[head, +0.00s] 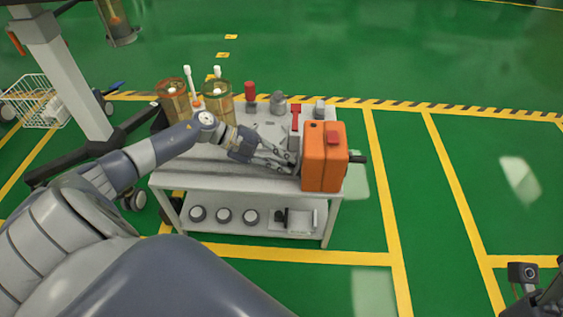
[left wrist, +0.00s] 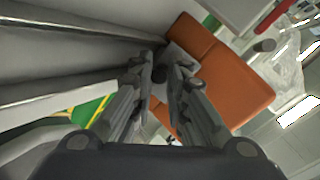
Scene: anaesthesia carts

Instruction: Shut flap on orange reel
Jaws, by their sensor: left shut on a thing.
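The orange reel (head: 323,158) is a boxy orange case standing upright at the right end of the cart top, with a red patch on top and a dark handle on its right side. It also shows in the left wrist view (left wrist: 236,88). A grey flap (head: 295,145) seems to be on its left side. My left gripper (head: 290,162) is at that side, its fingers closed around a small dark part by the flap, as the left wrist view (left wrist: 163,80) shows. The fingers partly hide the flap, so its angle is unclear. Part of my right arm shows at the bottom right; its fingers are not seen.
The white cart (head: 225,182) carries two amber jars (head: 217,98), a red-topped item (head: 250,92) and small grey items behind my left arm. Its lower shelf holds several round dark-rimmed things (head: 223,215). Green floor to the right is clear.

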